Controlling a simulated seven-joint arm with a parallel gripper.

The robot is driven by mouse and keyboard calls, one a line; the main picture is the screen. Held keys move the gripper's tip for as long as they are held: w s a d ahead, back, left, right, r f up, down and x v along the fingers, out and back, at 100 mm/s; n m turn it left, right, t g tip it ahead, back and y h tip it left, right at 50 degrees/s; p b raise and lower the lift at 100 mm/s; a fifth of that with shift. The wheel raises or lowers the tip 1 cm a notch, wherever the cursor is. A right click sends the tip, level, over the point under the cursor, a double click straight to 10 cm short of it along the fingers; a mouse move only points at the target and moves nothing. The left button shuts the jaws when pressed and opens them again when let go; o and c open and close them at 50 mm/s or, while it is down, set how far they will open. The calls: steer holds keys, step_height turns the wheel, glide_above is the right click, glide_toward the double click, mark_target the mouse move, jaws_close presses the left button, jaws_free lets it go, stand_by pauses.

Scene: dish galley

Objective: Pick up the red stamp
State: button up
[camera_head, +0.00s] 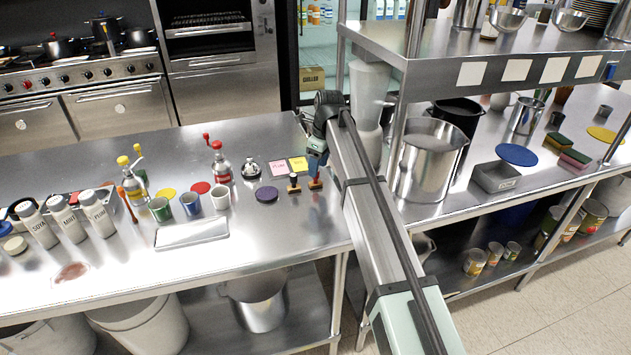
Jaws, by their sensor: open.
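The red stamp (315,184) stands on the steel counter, its small red and brown body showing just left of my arm. My gripper (317,167) hangs from the far end of the arm, close above or behind the stamp. It is open, but its fingers are small and dark here, and I cannot tell whether they are around the stamp. A similar stamp with a dark handle (294,183) stands close to the left of the red one.
Pink (278,167) and yellow (298,164) notes lie behind the stamps. A dark round disc (266,194) and a bell (250,167) are to the left. A steel pot (428,170) and shelf post stand right of my arm.

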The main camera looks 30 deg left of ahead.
mark_target(316, 179)
steer(key=f, duration=0.2)
steer(key=a+f, duration=0.1)
steer(key=f, duration=0.1)
steer(key=shift+c, duration=0.2)
jaws_close()
